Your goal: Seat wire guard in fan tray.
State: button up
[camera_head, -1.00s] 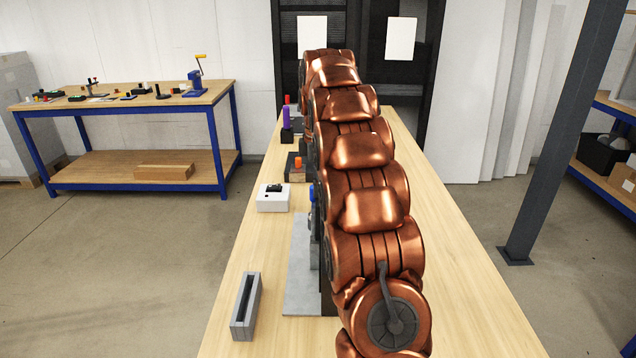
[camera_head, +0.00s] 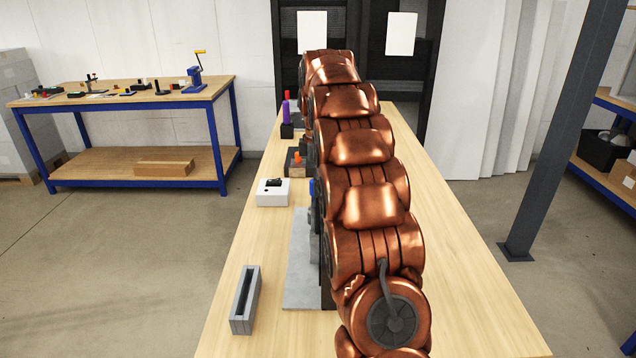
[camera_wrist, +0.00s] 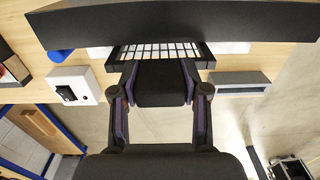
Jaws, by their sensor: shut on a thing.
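The wire guard (camera_wrist: 157,51) shows in the wrist view as a dark frame with a pale grid of openings. A black block (camera_wrist: 160,84) stands in front of it, between the fingers of my gripper (camera_wrist: 160,92). My gripper is shut on the guard by this block, which looks like its grip part. A wide dark body (camera_wrist: 180,22), probably the fan tray, crosses the top of the wrist view just beyond the guard. I cannot tell whether they touch. In the head view my copper arm hides the gripper and guard.
A grey slotted holder (camera_head: 244,302) and a white box with a black top piece (camera_head: 273,192) stand on the bench (camera_head: 225,338), left of my arm. A grey plate (camera_head: 300,275) lies beside the arm. The bench right of my arm is clear.

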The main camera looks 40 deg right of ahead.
jog(key=shift+f+b, duration=0.9)
jog(key=shift+f, duration=0.95)
jog(key=o, duration=1.3)
